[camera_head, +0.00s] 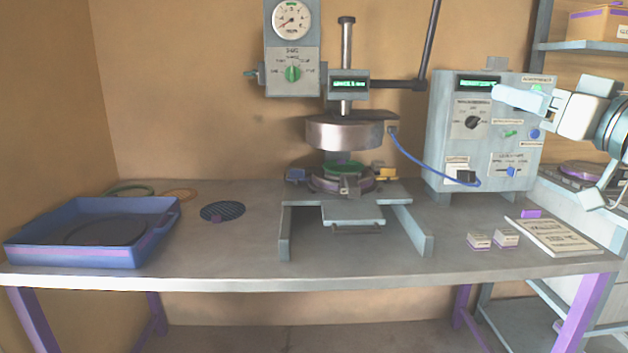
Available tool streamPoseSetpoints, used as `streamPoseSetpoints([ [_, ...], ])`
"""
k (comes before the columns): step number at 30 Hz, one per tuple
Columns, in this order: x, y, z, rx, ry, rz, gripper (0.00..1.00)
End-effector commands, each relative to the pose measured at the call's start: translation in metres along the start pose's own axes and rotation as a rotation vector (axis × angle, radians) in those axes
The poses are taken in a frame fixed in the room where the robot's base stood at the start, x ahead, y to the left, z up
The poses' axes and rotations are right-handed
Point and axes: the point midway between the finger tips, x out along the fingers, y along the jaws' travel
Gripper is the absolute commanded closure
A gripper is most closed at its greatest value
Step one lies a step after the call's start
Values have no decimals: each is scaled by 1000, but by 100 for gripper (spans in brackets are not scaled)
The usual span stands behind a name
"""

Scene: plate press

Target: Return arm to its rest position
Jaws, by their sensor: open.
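My gripper (535,104) shows at the right edge, raised above the table in front of the control box. It is open, and I see nothing held in it. The rest of my arm is cut off by the picture edge. The plate press (350,133) stands at the middle back of the table, well left of my gripper. Its round metal upper head is above a green-topped round piece (343,168) on the lower bed, with a gap between them.
A blue tray (75,255) with a dark disc is at left. A striped dark disc (222,211) lies beside it. The control box (490,130), small white boxes (506,237) and a paper sheet (553,236) are at right. Shelves stand at far right. The table's front middle is clear.

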Motion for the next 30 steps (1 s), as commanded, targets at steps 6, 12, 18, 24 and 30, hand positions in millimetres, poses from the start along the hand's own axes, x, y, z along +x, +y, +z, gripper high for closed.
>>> streamPoseSetpoints([
  [6, 33, -46, 45, 229, -332, -41, 40],
  [12, 33, -96, 101, 383, -689, -9, 40],
  [18, 6, -138, 141, 427, -1015, 94, 40],
  [24, -36, -164, 160, 360, -1271, 245, 40],
  [30, -68, -170, 165, 247, -1397, 375, 40],
])
